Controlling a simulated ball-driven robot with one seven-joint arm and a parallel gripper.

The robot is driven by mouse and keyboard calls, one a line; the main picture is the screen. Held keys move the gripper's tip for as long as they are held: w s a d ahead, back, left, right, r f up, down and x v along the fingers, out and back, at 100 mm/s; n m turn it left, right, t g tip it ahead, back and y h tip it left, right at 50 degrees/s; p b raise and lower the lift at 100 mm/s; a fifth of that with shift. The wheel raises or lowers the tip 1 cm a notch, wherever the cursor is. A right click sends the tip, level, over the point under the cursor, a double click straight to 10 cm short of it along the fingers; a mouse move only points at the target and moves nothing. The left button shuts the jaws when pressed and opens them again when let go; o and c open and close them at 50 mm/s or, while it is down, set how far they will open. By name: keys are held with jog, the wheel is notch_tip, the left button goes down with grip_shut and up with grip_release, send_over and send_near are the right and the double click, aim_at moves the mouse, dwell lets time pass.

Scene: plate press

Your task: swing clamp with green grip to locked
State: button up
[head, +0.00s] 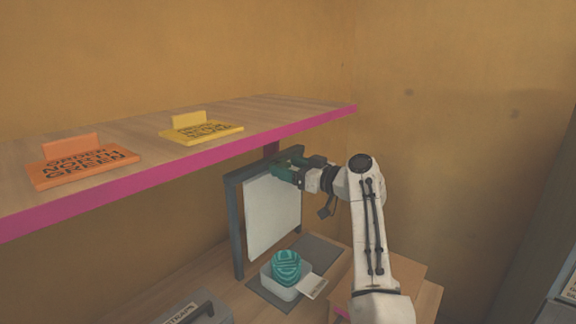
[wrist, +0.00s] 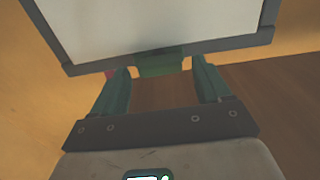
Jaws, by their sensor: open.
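The dark grey frame (head: 237,230) with a white panel (head: 272,215) stands upright on the table below the shelf in the head view. In the wrist view the white panel (wrist: 150,25) and its dark frame (wrist: 225,43) fill the top. A green block (wrist: 162,64), which looks like the green grip, sits at the frame's edge between my fingertips. My gripper (wrist: 160,72) is open, with one finger on each side of the green block; I cannot tell whether they touch it. In the head view my gripper (head: 289,165) is at the frame's top and hides the grip there.
A shelf with a pink edge (head: 180,171) runs above, close to my gripper. It holds an orange sign (head: 83,165) and a yellow sign (head: 202,130). A teal striped object (head: 286,265) sits in a pale container (head: 277,288) before the panel. A grey box (head: 200,312) stands front left.

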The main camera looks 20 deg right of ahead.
jog(key=shift+w+a, duration=0.3)
jog(key=shift+w, duration=0.05)
jog(key=shift+c, duration=0.4)
jog(key=c, duration=1)
jog(key=shift+o, duration=0.2)
